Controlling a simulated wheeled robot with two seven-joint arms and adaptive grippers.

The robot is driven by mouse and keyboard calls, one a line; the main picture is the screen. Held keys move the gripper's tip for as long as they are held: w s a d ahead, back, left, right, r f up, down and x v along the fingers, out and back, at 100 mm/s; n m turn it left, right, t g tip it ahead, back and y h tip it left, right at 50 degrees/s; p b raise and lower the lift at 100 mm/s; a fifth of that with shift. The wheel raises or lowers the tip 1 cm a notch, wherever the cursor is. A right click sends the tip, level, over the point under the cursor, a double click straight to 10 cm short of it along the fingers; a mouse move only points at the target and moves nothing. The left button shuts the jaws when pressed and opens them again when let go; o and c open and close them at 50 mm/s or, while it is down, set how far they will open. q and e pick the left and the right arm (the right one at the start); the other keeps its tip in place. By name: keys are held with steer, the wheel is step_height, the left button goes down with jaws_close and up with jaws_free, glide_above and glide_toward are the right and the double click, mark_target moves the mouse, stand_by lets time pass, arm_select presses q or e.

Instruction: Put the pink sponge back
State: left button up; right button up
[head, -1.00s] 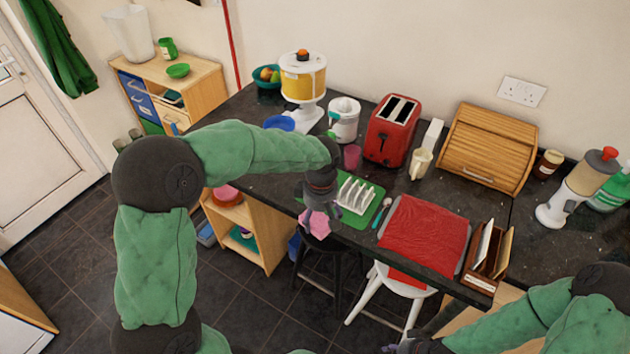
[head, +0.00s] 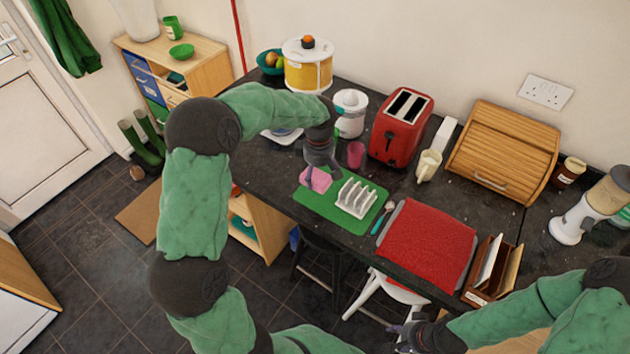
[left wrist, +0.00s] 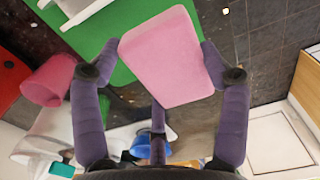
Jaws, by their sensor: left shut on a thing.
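The pink sponge (head: 316,179) is a small block at the left end of the green mat (head: 343,221) on the dark counter. My left gripper (head: 316,172) is shut on it from above; in the left wrist view the sponge (left wrist: 165,57) sits between the purple fingers (left wrist: 160,75). The sponge overlaps the mat's edge in that view; I cannot tell whether it touches the mat. A white rack (head: 357,197) stands on the mat beside the sponge. My right gripper (head: 405,339) is low at the bottom of the head view, its fingers too small to read.
A pink cup (head: 356,154), a white-topped appliance (head: 350,112) and a red toaster (head: 401,127) stand behind the mat. A red cloth on a tray (head: 428,243) and a letter holder (head: 490,268) lie to the right. Stools are below the counter's front edge.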

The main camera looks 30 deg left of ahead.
mark_target(315, 175)
arm_select(q)
steer(key=w+a+f, duration=0.1)
steer(key=f, duration=0.2)
steer(key=w+a+f, duration=0.1)
steer(key=f, duration=0.1)
steer(key=shift+w+a, duration=0.3)
steer(key=shift+a, duration=0.05)
steer(key=shift+f+b, duration=0.5)
steer(key=shift+f, duration=1)
steer(key=shift+f, duration=0.1)
steer(key=o, duration=1)
steer(key=shift+w+r, duration=0.1)
steer(key=shift+r, duration=0.35)
step_height(315, 175, up, 11)
steer(key=shift+r+p, duration=0.15)
steer(key=shift+p, duration=0.7)
